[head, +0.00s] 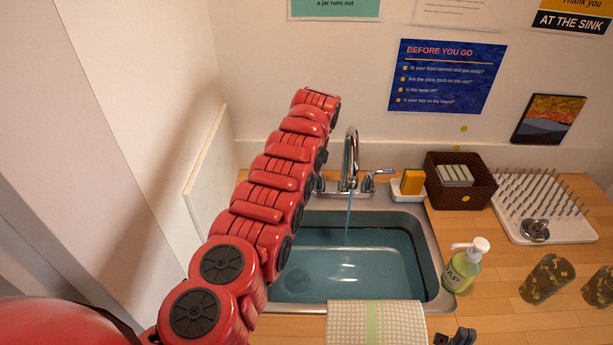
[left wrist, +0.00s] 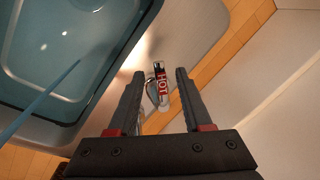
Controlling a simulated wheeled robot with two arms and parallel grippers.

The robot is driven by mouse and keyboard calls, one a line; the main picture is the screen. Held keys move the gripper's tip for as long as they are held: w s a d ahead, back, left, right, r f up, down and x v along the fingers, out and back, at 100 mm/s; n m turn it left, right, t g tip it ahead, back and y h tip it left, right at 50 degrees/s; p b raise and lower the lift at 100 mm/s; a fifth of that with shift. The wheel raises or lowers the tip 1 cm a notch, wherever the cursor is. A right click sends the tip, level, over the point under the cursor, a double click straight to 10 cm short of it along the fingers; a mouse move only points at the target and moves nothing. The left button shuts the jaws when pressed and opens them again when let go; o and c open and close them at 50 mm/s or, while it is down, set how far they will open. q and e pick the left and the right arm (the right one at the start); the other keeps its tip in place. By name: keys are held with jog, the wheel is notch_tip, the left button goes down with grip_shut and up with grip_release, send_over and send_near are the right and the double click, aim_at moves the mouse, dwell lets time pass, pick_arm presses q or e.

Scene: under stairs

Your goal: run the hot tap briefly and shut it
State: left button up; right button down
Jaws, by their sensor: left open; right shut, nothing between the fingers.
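The chrome tap (head: 350,160) stands behind the sink (head: 433,245), and a thin stream of water (head: 348,215) falls from its spout into the basin. In the left wrist view, the hot tap handle (left wrist: 160,92), red and marked HOT, lies between the fingers of my left gripper (left wrist: 158,76). The gripper is open, with a gap showing on both sides of the handle. In the head view my red left arm hides this gripper and most of the hot handle. My right gripper (head: 455,338) is shut and empty at the bottom edge, right of the towel.
A blue-tipped handle (head: 384,171) is on the tap's right. A sponge (head: 412,182), a basket (head: 458,188), a drying rack (head: 560,225), a soap bottle (head: 463,268) and cups (head: 547,280) stand right of the sink. A towel (head: 376,322) hangs at the front edge.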

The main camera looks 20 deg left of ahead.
pick_arm(q)
jog(key=shift+r+b, duration=0.25)
jog(key=shift+b, duration=0.05)
jog(key=s+d+r+p, duration=0.1)
jog(key=r+p, duration=0.1)
jog(key=r, duration=0.6)
jog(key=d+r+p, duration=0.1)
jog(key=d+r, duration=0.1)
jog(key=r, duration=0.6)
jog(key=shift+s+r+p, duration=0.25)
jog(key=shift+s+p, duration=0.1)
